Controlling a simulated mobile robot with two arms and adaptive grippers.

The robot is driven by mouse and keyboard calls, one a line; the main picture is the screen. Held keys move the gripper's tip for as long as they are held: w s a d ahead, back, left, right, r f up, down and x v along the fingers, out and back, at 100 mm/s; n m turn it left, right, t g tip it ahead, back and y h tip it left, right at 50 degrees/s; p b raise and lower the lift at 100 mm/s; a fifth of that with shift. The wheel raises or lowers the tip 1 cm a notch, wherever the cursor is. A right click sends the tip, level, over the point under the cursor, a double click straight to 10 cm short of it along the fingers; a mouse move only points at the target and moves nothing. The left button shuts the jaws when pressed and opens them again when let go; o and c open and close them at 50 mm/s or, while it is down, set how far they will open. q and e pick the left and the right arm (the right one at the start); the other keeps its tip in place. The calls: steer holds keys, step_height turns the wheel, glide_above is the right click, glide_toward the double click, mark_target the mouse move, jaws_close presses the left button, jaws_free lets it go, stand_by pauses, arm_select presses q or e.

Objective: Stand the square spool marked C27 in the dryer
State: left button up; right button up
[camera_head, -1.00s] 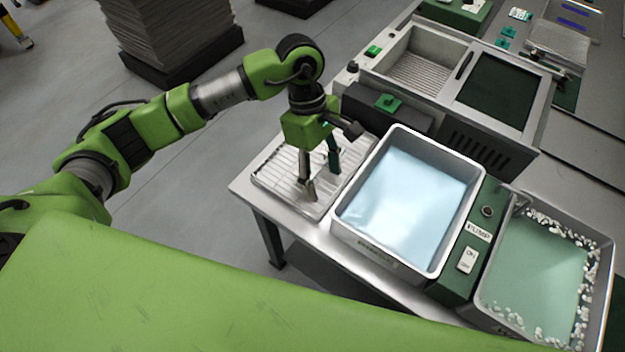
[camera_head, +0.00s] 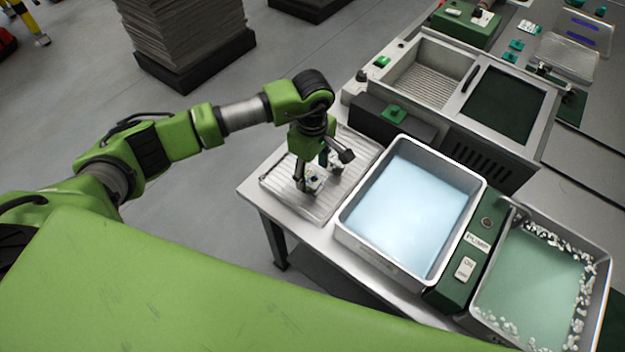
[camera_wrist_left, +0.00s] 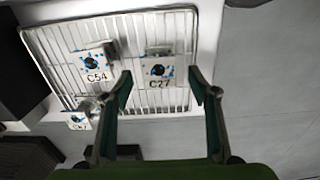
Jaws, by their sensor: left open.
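The square spool marked C27 (camera_wrist_left: 158,70) is a pale block with blue blots and a dark centre. It sits on a wire rack (camera_wrist_left: 50,45) in the left wrist view. My left gripper (camera_head: 318,178) is open over the rack (camera_head: 278,178), with its fingers either side of C27 in the wrist picture; I see no grip on it. A spool marked C54 (camera_wrist_left: 95,62) sits left of C27. A third spool (camera_wrist_left: 79,120), its mark hard to read, is partly hidden near the left finger. The likely dryer (camera_head: 420,78) is an open, ribbed-floor box. My right gripper is out of view.
A tray of pale blue liquid (camera_head: 410,205) stands right of the rack. A green pump panel (camera_head: 463,260) and a tray of greenish liquid (camera_head: 535,280) stand beyond it. A dark glass panel (camera_head: 503,103) adjoins the ribbed box, with a green knob (camera_head: 394,113) in front.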

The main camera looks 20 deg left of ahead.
mark_target(313, 177)
arm_select(q)
steer(key=shift+w+f+p, duration=0.1)
steer(key=shift+f+p, duration=0.4)
steer(key=shift+f, duration=1.45)
steer(key=c, duration=1.4)
steer(key=shift+c, duration=0.5)
steer(key=shift+r, duration=0.1)
